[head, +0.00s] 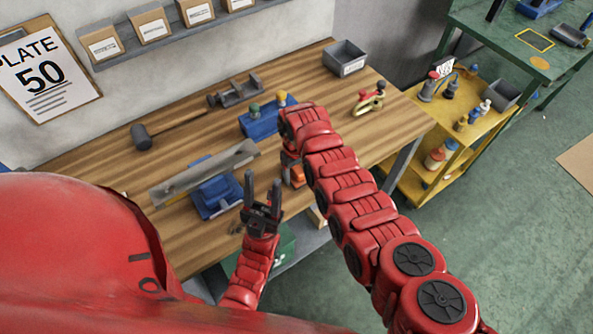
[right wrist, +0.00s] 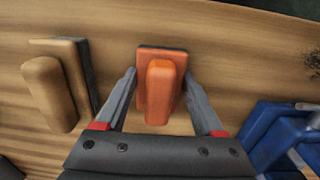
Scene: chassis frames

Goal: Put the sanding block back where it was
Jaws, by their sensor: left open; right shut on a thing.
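An orange sanding block (right wrist: 160,90) with a raised grip and a dark base edge is between the fingers of my right gripper (right wrist: 160,78) in the right wrist view. The gripper is shut on it. In the head view a bit of the orange block (head: 297,176) shows below my right arm, which hides most of that gripper. I cannot tell whether the block touches the bench. A tan block (right wrist: 50,92) of similar shape lies to its left in the right wrist view. My left gripper (head: 262,185) is open and empty near the bench's front edge.
The wooden bench (head: 330,70) carries a blue vise (head: 217,195) with a long metal plate (head: 205,172), a second blue fixture (head: 262,122), a mallet (head: 145,138), a red-handled clamp (head: 370,100) and a grey bin (head: 345,58). A yellow cart (head: 405,175) stands at right.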

